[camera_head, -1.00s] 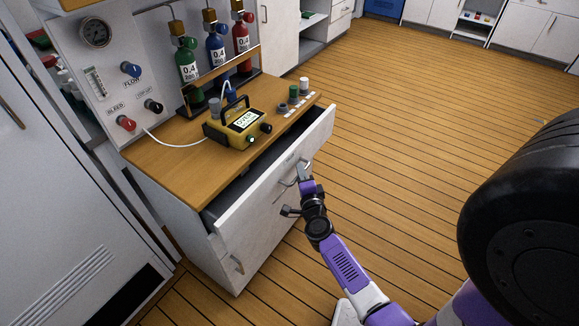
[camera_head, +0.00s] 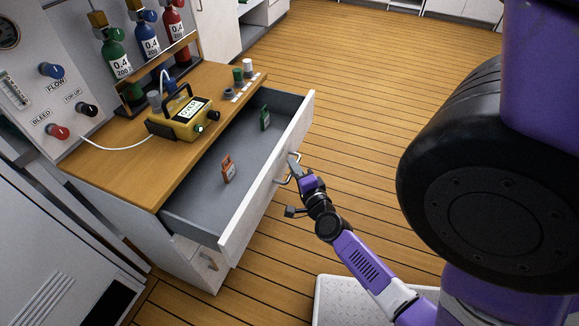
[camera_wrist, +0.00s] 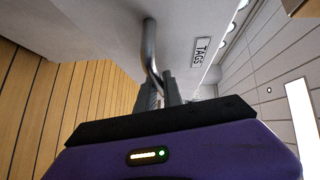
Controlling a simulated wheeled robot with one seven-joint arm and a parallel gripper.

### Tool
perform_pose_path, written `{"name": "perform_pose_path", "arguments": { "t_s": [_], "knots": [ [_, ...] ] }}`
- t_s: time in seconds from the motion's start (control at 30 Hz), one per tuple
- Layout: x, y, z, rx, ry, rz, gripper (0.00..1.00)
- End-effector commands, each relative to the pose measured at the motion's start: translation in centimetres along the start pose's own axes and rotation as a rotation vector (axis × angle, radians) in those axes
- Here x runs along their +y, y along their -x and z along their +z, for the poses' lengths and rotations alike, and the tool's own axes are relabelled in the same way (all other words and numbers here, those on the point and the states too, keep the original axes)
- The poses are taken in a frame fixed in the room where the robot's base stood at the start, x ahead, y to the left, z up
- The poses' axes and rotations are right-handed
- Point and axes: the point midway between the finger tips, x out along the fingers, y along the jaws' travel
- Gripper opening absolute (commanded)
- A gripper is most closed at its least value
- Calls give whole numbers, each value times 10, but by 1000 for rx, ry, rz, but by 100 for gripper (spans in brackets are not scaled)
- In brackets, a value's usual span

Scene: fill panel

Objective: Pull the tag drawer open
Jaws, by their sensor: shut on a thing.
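The tag drawer (camera_head: 240,210) is pulled well out of the wooden-topped cabinet, its grey inside showing in the head view. A red-orange tag (camera_head: 228,170) and a green tag (camera_head: 265,119) stand inside it, apart from each other. My gripper (camera_head: 293,165) is at the drawer's outer face, shut on the metal bar handle (camera_head: 283,181). In the wrist view the fingers (camera_wrist: 160,92) close around the handle (camera_wrist: 150,50), beside a label reading TAGS (camera_wrist: 202,51) on the drawer front.
A yellow meter (camera_head: 184,120) sits on the worktop (camera_head: 130,165), with a white hose to the panel. Gas bottles (camera_head: 148,40) stand behind it. Several small caps are at the right end. Open plank floor (camera_head: 370,110) lies right of the drawer.

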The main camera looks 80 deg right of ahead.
Motion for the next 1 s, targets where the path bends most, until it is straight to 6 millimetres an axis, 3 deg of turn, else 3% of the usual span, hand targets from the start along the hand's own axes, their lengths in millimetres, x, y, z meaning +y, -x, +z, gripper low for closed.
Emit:
{"name": "perform_pose_path", "arguments": {
  "t_s": [0.33,0.37,0.47,0.8,1.0],
  "knots": [
    [2,1,1,-4,0,3,0],
    [2,1,1,-4,0,3,15],
    [1,1,1,-3,0,3,32],
    [1,2,0,-1,0,1,32],
    [2,25,0,-2,1,4,32]
  ]
}}
